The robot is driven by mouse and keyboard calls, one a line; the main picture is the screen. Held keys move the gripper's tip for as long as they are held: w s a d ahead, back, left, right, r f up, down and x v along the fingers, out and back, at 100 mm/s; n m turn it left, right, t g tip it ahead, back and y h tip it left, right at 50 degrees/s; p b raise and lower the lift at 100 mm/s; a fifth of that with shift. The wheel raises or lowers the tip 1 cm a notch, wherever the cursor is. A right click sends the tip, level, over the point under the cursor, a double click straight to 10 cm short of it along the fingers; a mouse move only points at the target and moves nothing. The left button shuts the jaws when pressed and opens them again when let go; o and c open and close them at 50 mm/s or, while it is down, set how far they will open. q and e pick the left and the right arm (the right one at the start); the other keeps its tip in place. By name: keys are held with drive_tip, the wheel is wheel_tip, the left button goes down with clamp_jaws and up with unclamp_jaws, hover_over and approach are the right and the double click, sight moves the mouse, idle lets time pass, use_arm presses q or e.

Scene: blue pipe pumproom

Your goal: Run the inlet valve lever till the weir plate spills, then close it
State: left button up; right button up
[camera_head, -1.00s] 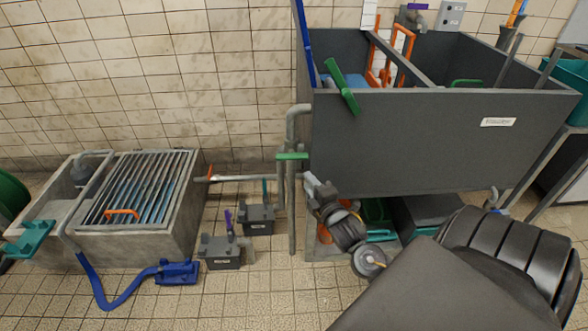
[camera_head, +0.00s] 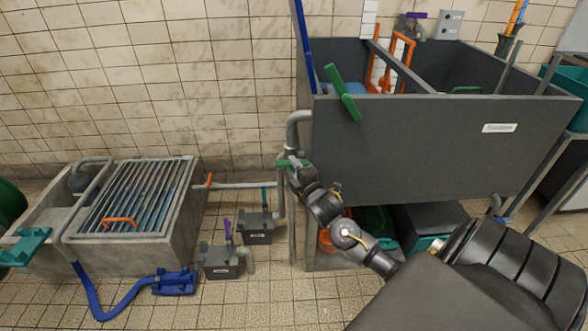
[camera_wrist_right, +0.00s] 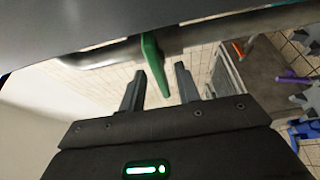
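A green lever (camera_head: 284,163) sits crosswise on the grey upright pipe (camera_head: 292,215) at the left side of a large dark tank (camera_head: 420,150). My right gripper (camera_head: 298,170) is at that lever, reaching up from the lower right. In the right wrist view, the green lever (camera_wrist_right: 154,65) hangs from the pipe, its lower end between the fingertips of my open right gripper (camera_wrist_right: 159,82). A gap shows on the right side; I cannot tell if either finger touches it. A grey divider (camera_head: 398,62) crosses inside the tank; I cannot see water spilling over it. My left gripper is out of view.
A concrete basin with a grate (camera_head: 140,190) stands at the left. Small grey pump boxes (camera_head: 220,262) and a blue hose (camera_head: 95,295) are on the floor.

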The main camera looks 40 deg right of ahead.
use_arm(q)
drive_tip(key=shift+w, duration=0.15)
use_arm(e)
drive_tip(key=shift+w, duration=0.2)
clamp_jaws()
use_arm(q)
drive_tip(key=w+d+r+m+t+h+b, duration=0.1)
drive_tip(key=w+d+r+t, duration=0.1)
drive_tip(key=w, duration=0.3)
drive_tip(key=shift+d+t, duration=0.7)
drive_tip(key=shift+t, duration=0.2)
use_arm(e)
drive_tip(key=m+h, duration=0.3)
drive_tip(key=m, duration=0.4)
drive_tip(key=m+h, duration=0.3)
drive_tip(key=m, duration=0.5)
drive_tip(key=m+h, duration=0.2)
drive_tip(key=m, duration=0.5)
drive_tip(key=shift+w+a+f+h, duration=0.2)
drive_tip(key=shift+f+h, duration=0.15)
drive_tip(key=shift+h, duration=0.05)
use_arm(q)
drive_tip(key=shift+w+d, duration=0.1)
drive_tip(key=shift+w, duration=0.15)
use_arm(e)
drive_tip(key=shift+m+h, duration=0.3)
drive_tip(key=shift+m, duration=0.2)
